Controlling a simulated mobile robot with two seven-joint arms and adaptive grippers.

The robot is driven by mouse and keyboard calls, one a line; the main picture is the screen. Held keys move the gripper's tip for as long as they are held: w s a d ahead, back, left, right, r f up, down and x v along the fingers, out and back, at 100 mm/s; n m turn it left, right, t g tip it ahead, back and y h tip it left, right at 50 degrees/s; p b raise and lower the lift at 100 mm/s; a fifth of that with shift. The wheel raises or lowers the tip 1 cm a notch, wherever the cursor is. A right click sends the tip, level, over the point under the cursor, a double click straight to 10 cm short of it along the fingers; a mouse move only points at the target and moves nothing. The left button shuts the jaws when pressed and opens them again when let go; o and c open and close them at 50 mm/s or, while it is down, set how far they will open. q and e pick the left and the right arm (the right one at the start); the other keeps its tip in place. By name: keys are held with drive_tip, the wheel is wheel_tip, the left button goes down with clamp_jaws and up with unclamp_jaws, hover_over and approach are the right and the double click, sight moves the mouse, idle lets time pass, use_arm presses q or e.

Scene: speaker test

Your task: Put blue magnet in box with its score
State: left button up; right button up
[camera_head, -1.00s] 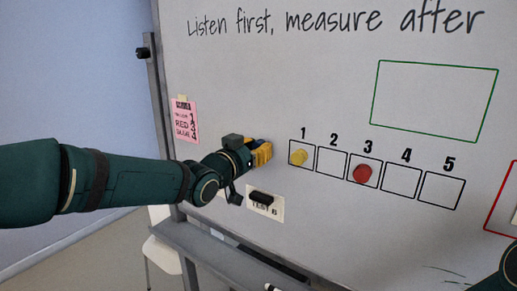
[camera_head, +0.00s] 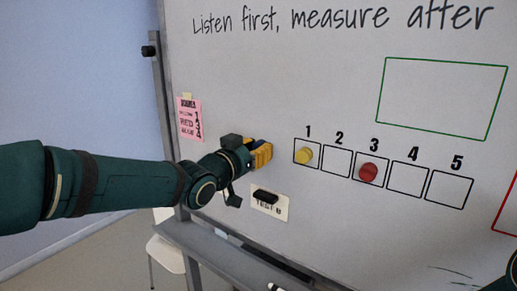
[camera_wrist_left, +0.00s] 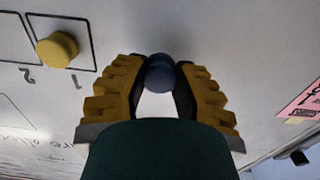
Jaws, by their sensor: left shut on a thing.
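My left gripper (camera_head: 262,155) is shut on the round blue magnet (camera_wrist_left: 160,72), seen between its yellow fingertips in the left wrist view. It is at the whiteboard, left of box 1; whether the magnet touches the board I cannot tell. In the head view the magnet is hidden by the fingers. A row of boxes numbered 1 to 5 is on the board. Box 1 holds a yellow magnet (camera_head: 304,155), box 3 a red magnet (camera_head: 368,172). Box 4 (camera_head: 407,175) is empty, as are boxes 2 and 5. My right gripper is out of view.
A pink score note (camera_head: 190,120) hangs at the board's left edge; its small print seems to give yellow 1, red 3, blue 4. A black item (camera_head: 265,197) sits on a "TEST" label below the gripper. A green outlined rectangle (camera_head: 440,62) is above the boxes.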

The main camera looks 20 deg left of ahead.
use_arm(q)
drive_tip(key=shift+s+a, duration=0.2)
drive_tip(key=shift+s, duration=0.35)
drive_tip(key=shift+s+a, duration=0.15)
drive_tip(key=shift+s, duration=0.15)
drive_tip(key=shift+v, duration=1)
drive_tip(key=shift+s+a, duration=0.1)
drive_tip(key=shift+s, duration=0.25)
drive_tip(key=shift+s+a, duration=0.1)
drive_tip(key=shift+s, duration=0.15)
